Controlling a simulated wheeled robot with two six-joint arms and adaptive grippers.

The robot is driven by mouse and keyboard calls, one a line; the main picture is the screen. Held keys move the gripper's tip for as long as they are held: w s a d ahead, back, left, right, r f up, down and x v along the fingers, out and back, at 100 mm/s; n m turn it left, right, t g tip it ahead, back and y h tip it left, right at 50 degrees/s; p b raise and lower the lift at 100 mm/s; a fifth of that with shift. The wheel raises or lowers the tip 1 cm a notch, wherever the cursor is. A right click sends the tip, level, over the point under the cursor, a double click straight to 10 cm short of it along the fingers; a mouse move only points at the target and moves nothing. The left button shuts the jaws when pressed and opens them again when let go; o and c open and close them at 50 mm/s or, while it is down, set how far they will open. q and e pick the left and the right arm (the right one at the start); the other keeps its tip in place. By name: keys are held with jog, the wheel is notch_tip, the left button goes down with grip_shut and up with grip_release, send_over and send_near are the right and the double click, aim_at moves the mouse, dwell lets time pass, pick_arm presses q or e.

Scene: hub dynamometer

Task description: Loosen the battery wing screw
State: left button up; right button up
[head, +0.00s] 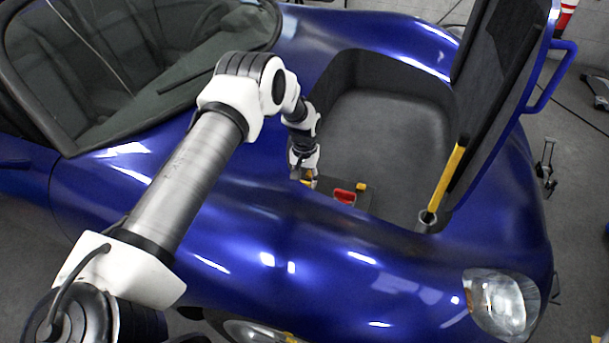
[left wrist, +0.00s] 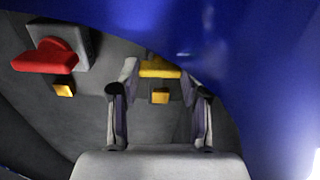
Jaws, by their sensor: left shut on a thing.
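The yellow wing screw (left wrist: 160,70) sits between the two fingertips of my left gripper (left wrist: 159,72) in the left wrist view. A smaller yellow block (left wrist: 160,97) shows just below it between the fingers. In the head view my left gripper (head: 307,179) reaches down into the near left corner of the open front compartment, with a bit of yellow at its tip. It is shut on the wing screw; the contact itself is partly hidden by the fingers. My right gripper is not in view.
A red handle (head: 344,196) on a grey base and a yellow block (head: 361,186) are right of the gripper. The blue body (head: 270,240) curves close around the compartment (head: 385,130). A yellow strut (head: 446,178) and the raised lid (head: 500,90) stand at the right.

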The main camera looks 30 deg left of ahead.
pick_arm(q)
jog(key=n+p, duration=0.1)
jog(key=n, duration=0.3)
jog(key=shift+n, duration=0.3)
jog(key=n+p, duration=0.1)
jog(key=n, duration=0.2)
jog(key=shift+n, duration=0.4)
jog(key=n+p, duration=0.1)
jog(key=n, duration=0.3)
jog(key=n+p, duration=0.1)
jog(key=n, duration=0.3)
jog(key=shift+n, duration=0.3)
jog(key=o, duration=1.1)
jog(key=shift+o, duration=0.2)
